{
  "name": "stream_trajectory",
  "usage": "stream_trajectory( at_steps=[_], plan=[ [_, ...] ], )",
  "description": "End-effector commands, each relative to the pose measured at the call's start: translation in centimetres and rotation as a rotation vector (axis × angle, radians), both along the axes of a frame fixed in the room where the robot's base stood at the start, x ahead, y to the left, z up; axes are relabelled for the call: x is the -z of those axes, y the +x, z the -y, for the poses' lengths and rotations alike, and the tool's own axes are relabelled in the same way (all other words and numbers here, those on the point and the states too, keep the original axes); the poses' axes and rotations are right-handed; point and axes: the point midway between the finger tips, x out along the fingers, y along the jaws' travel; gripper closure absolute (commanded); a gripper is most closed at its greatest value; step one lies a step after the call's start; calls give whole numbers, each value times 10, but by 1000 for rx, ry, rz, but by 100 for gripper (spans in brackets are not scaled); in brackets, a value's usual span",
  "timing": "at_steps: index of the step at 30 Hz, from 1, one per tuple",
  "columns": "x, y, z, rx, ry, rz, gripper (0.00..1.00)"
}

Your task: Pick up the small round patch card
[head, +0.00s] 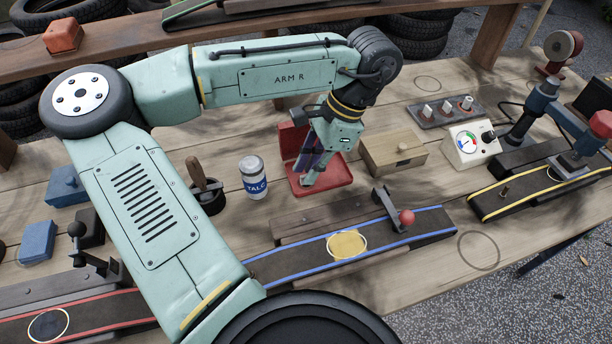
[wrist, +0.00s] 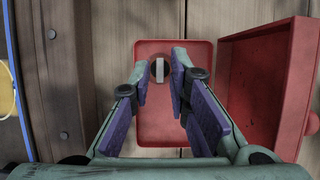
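The box's red lid (wrist: 265,80) stands open on the right.
A white talc can (head: 254,180) stands left of the box. A wooden box (head: 385,160) with a knob stands to its right. A blue-edged belt strip (head: 290,264) with a yellow patch (head: 347,245) and a red-knobbed lever (head: 406,217) lies in front.

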Motion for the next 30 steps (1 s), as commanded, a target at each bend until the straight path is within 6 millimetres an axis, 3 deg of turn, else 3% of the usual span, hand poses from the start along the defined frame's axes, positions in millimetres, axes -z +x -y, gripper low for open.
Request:
stream_trajectory(
  at_steps=[10, 18, 26, 30],
  plan=[
    [10, -1, -3, 0, -1, 0, 83],
    [9, -1, -3, 0, -1, 0, 100],
    [9, -1, -3, 0, -1, 0, 100],
    [-1, 0, -3, -1, -1, 2, 100]
  ],
)
